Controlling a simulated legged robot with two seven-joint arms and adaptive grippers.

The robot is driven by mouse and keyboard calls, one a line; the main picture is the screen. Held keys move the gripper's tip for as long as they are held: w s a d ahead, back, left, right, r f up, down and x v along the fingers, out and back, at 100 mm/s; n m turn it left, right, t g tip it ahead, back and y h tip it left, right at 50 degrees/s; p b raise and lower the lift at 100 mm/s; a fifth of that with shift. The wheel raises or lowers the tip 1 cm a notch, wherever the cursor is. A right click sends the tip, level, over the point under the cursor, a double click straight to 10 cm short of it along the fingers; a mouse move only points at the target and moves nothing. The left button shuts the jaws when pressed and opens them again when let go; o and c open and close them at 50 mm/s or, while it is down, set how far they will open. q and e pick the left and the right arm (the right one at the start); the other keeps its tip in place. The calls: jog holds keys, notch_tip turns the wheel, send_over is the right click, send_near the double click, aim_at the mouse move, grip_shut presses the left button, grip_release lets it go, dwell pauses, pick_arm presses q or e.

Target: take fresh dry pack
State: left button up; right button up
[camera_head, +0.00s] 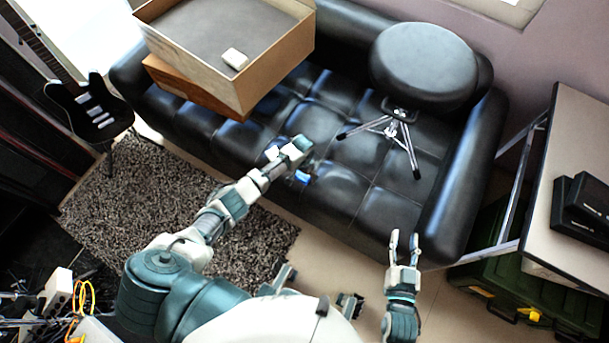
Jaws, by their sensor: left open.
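A small white pack (235,59) lies on the grey floor of an open wooden box (215,83), near its front wall. I cannot tell from its look whether it is the fresh dry pack. My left gripper (294,153) is open over the black sofa seat, in front of and to the right of the box, apart from the pack. No object shows in its jaws. My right gripper (404,243) is open and empty, fingers apart, in front of the sofa's right end and far from the pack.
The box rests on the black sofa (345,190). A round black stool (424,66) with metal legs stands on the seat. A table (572,165) with black cases is at right, above a green case (520,290). A guitar (90,108) stands left of a grey rug (140,195).

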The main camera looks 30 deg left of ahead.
pick_arm(q)
jog(key=shift+f, duration=0.3)
jog(key=c, duration=1.2)
jog(key=shift+c, duration=0.2)
jog(key=shift+r, duration=0.2)
